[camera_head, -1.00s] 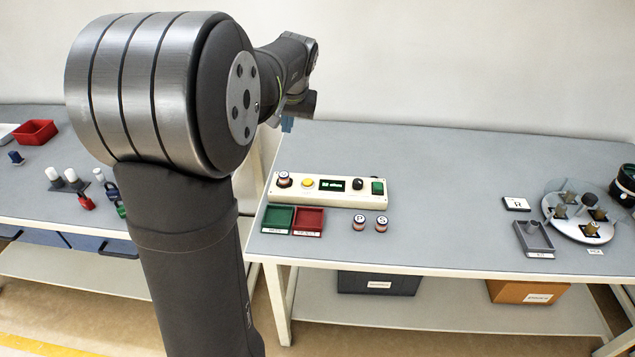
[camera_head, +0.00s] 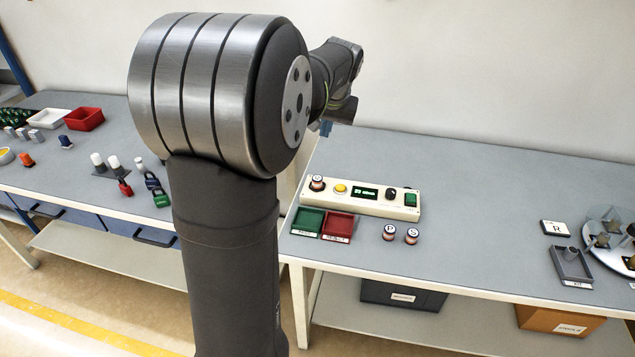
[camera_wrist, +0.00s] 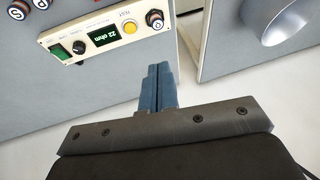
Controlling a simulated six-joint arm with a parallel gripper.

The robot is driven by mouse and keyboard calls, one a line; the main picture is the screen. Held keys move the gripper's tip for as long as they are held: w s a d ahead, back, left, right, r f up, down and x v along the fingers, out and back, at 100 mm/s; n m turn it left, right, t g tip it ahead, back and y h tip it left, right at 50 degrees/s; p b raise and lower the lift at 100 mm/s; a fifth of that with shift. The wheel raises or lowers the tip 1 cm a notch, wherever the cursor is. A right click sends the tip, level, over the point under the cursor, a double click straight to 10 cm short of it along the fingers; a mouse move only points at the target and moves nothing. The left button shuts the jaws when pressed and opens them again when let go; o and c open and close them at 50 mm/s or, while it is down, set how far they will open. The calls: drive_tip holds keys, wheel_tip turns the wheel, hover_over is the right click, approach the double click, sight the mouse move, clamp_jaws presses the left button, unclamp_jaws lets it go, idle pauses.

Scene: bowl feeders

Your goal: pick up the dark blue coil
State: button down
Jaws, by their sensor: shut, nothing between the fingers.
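A small dark blue piece (camera_head: 66,142), which looks like the coil, stands on the left table in the head view, in front of the red tray. It is too small there to make out windings. My gripper (camera_wrist: 160,82) has blue fingers that are closed together with nothing between them in the wrist view. In the head view its blue tip (camera_head: 325,128) shows behind my arm, near the gap between the two tables and far to the right of the dark blue piece. The dark blue piece is not in the wrist view.
On the left table are a red tray (camera_head: 84,119), a white tray (camera_head: 48,118), an orange piece (camera_head: 27,160), white-topped posts (camera_head: 98,162) and padlocks (camera_head: 161,198). The right table holds a test box (camera_head: 362,196), which also shows in the wrist view (camera_wrist: 105,28).

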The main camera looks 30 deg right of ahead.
drive_tip(key=c, duration=1)
unclamp_jaws()
drive_tip(key=shift+o, duration=0.2)
drive_tip(key=m+g+h, duration=0.2)
drive_tip(key=m+h, duration=0.1)
drive_tip(key=m, duration=0.1)
approach(317, 178)
drive_tip(key=x, duration=0.8)
drive_tip(key=shift+d+f, duration=0.1)
drive_tip(key=shift+f, duration=0.25)
